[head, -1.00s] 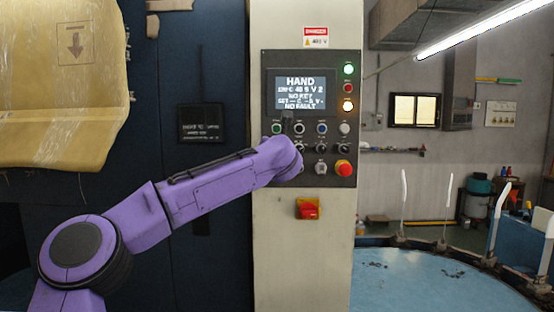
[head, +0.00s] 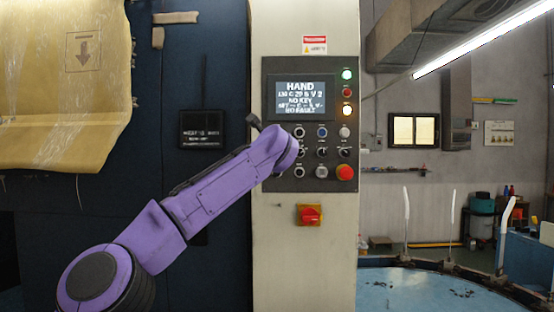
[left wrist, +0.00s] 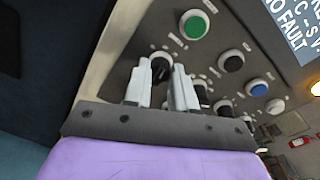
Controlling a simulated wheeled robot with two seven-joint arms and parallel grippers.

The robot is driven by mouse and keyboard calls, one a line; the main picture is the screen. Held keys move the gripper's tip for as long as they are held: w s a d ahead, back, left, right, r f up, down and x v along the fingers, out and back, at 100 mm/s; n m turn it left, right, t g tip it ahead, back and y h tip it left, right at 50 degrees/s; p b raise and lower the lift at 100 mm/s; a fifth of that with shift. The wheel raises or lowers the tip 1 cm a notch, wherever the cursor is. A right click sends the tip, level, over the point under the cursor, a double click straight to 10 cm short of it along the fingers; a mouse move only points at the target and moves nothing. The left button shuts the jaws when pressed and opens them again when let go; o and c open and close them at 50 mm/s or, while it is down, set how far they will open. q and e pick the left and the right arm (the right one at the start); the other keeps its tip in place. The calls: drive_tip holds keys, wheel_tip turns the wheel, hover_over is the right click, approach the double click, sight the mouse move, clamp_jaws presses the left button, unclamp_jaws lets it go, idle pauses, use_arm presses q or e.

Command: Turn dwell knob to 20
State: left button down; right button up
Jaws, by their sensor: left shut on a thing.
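The control panel (head: 335,165) stands ahead of me on a pale cabinet. In the left wrist view, the two pale fingers of my left gripper (left wrist: 161,72) are shut on a black knob (left wrist: 160,65), one finger on each side. I take this to be the dwell knob, but its label is not readable. In the head view my purple wrist covers the left part of the knob rows and hides the fingers. My right gripper is not in view.
A green button (left wrist: 194,24), a blue button (left wrist: 259,88) and other black knobs sit close beside the gripped knob. A red emergency button (head: 345,172) is at the panel's lower right. A red-yellow switch (head: 310,214) is below. A round blue table (head: 425,290) stands at right.

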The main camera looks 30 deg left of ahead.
use_arm(q)
drive_tip(key=shift+n, duration=0.6)
drive_tip(key=shift+b, duration=0.3)
drive_tip(key=c, duration=0.9)
unclamp_jaws()
drive_tip(key=b+v, duration=0.5)
drive_tip(key=v, duration=0.5)
drive_tip(key=shift+s, duration=0.25)
drive_tip(key=shift+d, duration=0.1)
